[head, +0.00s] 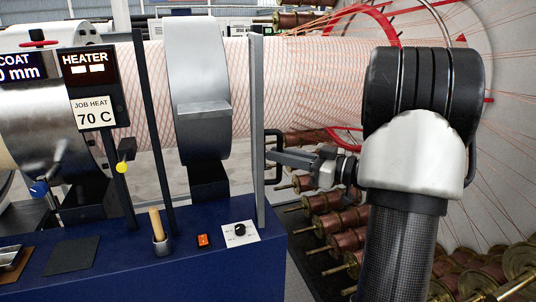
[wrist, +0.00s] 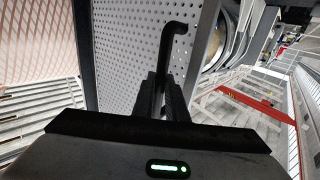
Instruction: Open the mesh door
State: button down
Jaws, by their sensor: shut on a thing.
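The mesh door shows in the wrist view as a pale perforated panel (wrist: 130,50) in a dark frame. In the head view it appears to be the narrow grey upright (head: 257,130), seen nearly edge-on. A black bar handle (wrist: 179,32) stands off the panel; it also shows at the upright's right side in the head view (head: 274,131). My gripper (head: 274,156) reaches in from the right and is shut on the handle; its fingers (wrist: 161,85) hide the gripped part. I cannot tell whether the door is ajar.
Racks of copper spools (head: 335,222) lie below and behind my arm. Fine threads converge on the drum behind.

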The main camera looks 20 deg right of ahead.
jog(key=shift+w+d+r, duration=0.1)
jog(key=shift+d+r, duration=0.1)
jog(key=shift+d, duration=0.45)
jog(key=c, duration=1.8)
grip_release()
jog(key=shift+w+a+f, duration=0.1)
jog(key=shift+w, duration=0.1)
jog(key=shift+o, duration=0.2)
jog(key=shift+s, duration=0.1)
jog(key=b+v, duration=0.2)
jog(key=v, duration=1.5)
jog(key=shift+s, duration=0.25)
